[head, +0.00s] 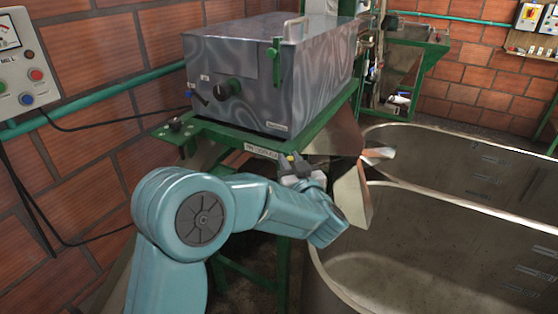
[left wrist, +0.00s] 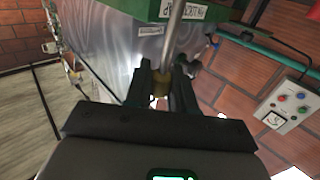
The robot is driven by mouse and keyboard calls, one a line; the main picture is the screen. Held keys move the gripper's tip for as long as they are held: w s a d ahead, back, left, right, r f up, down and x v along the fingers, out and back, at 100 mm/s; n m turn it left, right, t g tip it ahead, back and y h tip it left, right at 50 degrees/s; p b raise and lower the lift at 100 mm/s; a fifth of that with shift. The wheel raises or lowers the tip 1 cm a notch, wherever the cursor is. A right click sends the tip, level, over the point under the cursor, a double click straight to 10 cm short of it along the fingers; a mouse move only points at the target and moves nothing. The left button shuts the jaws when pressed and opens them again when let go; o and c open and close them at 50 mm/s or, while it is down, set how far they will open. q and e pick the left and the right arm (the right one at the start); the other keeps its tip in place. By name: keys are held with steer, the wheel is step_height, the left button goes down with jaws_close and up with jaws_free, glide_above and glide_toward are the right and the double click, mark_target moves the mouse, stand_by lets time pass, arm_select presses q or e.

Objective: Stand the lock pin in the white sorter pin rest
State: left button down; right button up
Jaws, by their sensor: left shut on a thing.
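My left gripper (head: 294,168) is at the end of my bent arm, in front of the green frame below the grey metal machine. In the left wrist view the left gripper (left wrist: 161,84) is shut on a thin metal rod with a brass-coloured collar, which looks like the lock pin (left wrist: 172,38). The rod runs up and slightly right from between the fingers, passing in front of the green frame. In the head view the pin is mostly hidden or too small to make out. I cannot clearly pick out the white sorter pin rest. My right gripper is not in view.
The grey metal machine (head: 260,75) stands on a green frame (head: 215,138) with a white label. Large metal tanks (head: 440,240) fill the right side. A control panel (head: 22,65) and a green pipe (head: 95,103) are on the brick wall at left.

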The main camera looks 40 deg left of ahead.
arm_select(q)
steer(key=shift+f+b, duration=2.35)
steer(key=shift+f, duration=0.55)
steer(key=shift+n+b, duration=0.3)
steer(key=shift+f+b, duration=2)
steer(key=shift+f, duration=0.5)
steer(key=c, duration=0.9)
jaws_free()
steer(key=shift+o, duration=0.2)
